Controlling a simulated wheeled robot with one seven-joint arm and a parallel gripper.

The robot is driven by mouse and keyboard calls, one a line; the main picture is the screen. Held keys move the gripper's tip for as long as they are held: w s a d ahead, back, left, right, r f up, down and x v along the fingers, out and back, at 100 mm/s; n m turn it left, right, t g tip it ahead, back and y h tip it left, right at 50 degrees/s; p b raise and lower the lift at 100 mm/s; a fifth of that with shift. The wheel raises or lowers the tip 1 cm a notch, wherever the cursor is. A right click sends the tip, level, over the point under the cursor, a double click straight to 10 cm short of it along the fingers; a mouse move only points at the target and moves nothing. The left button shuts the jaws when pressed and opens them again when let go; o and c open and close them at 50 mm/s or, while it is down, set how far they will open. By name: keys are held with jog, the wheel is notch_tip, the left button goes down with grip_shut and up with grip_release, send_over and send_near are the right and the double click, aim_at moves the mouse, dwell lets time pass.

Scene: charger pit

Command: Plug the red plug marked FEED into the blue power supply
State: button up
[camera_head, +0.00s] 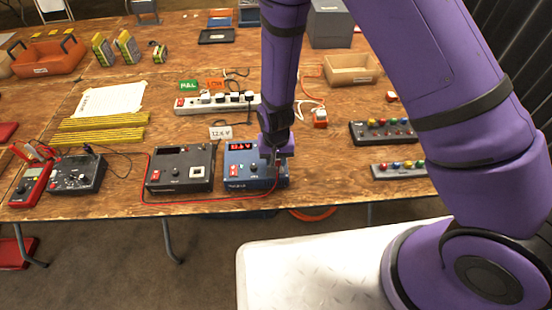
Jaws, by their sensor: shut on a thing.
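The blue power supply (235,172) stands near the front edge of the wooden table, with a lit red display and a red switch on its face. My gripper (277,155) is right over its right side, pointing down, and is shut. A red lead (215,202) runs from under my gripper, down past the supply's front and off to the left. The plug between the fingers is mostly hidden and its FEED marking is not readable. I cannot tell whether the plug is touching a socket or is in one.
A dark grey supply (180,181) stands close on the left, with a 12.4 V card (220,132) behind. A white power strip (215,106) lies further back. Button boxes (383,139) are on the right; a red multimeter (31,185) is far left.

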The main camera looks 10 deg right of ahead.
jog(key=shift+f, duration=0.7)
dwell(1.6)
jog(key=o, duration=1.3)
jog(key=shift+r, duration=3.75)
jog(key=shift+r, duration=0.1)
